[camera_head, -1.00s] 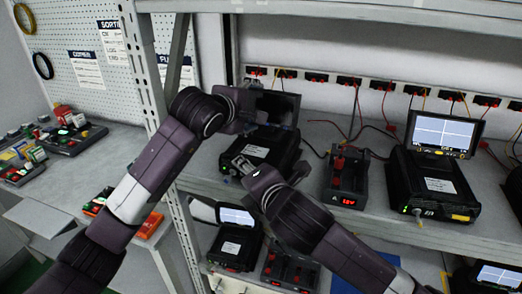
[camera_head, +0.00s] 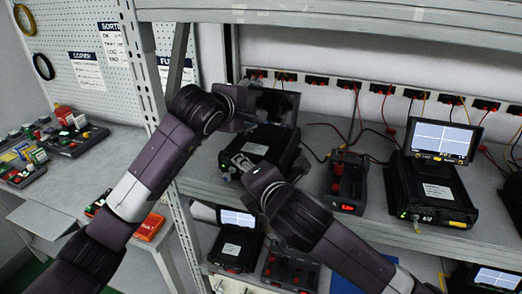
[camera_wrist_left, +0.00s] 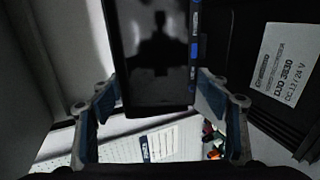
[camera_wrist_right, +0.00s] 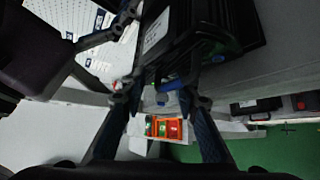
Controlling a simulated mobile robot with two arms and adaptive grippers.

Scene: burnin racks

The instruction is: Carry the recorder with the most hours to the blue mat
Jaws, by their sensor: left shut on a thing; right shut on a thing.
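A black recorder (camera_head: 275,142) with a raised dark screen is at the left of the upper shelf (camera_head: 312,192). My left gripper (camera_head: 246,117) is shut on its screen's edge; in the left wrist view the dark screen (camera_wrist_left: 158,50) lies between the fingers. My right gripper (camera_head: 246,166) is shut at the recorder's front; the exact grip is hard to see. A second recorder (camera_head: 408,200) with a lit screen stands at right. Another lit recorder (camera_head: 232,250) is on the lower shelf. Hours are unreadable. A blue patch (camera_head: 343,284) shows below, partly hidden by my right arm.
A small red-lit power unit (camera_head: 346,184) stands between the upper recorders. Outlets and hanging cables line the back wall. A rack post (camera_head: 148,85) stands left of the held recorder. A bench (camera_head: 75,175) with coloured parts is at far left.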

